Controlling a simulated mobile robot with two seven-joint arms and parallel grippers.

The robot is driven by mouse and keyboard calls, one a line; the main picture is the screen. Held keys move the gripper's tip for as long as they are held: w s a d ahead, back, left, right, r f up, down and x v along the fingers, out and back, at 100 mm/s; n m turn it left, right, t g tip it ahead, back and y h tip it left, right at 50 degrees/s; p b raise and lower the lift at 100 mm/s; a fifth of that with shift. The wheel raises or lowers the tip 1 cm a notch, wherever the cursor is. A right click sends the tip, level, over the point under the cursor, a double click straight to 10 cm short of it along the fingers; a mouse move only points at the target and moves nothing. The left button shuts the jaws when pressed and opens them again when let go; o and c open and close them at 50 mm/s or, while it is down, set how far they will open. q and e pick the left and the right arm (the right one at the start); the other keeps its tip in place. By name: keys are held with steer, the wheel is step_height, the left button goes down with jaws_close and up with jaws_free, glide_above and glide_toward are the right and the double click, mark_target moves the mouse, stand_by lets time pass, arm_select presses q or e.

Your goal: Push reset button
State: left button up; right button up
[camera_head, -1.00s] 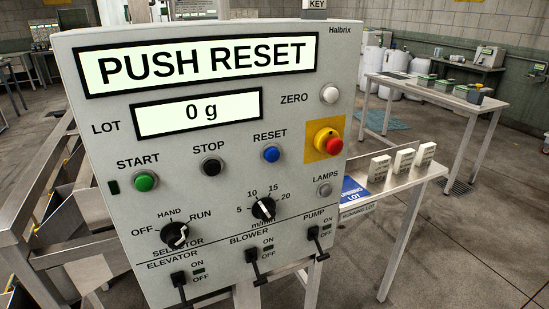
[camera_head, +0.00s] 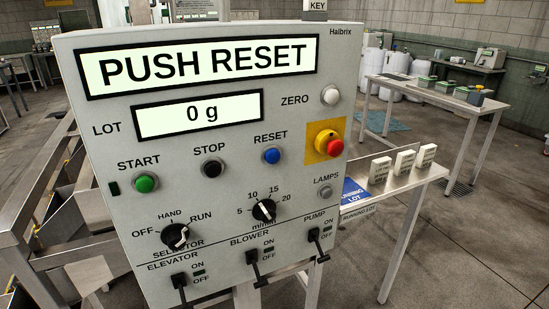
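The blue RESET button (camera_head: 271,156) sits on the front of the grey control panel (camera_head: 230,215), below its RESET label. The black STOP button (camera_head: 211,168) is to its left and the red emergency knob (camera_head: 335,147) on a yellow plate is to its right. The upper display (camera_head: 200,67) reads PUSH RESET, and the lower display (camera_head: 198,114) reads 0 g. Neither of my grippers shows in the view, and nothing covers the button.
The panel also bears a green START button (camera_head: 145,183), a white ZERO button (camera_head: 330,95), a selector knob (camera_head: 175,236), a speed dial (camera_head: 264,210) and a row of levers. A metal table (camera_head: 410,175) with white blocks stands behind the panel's right side.

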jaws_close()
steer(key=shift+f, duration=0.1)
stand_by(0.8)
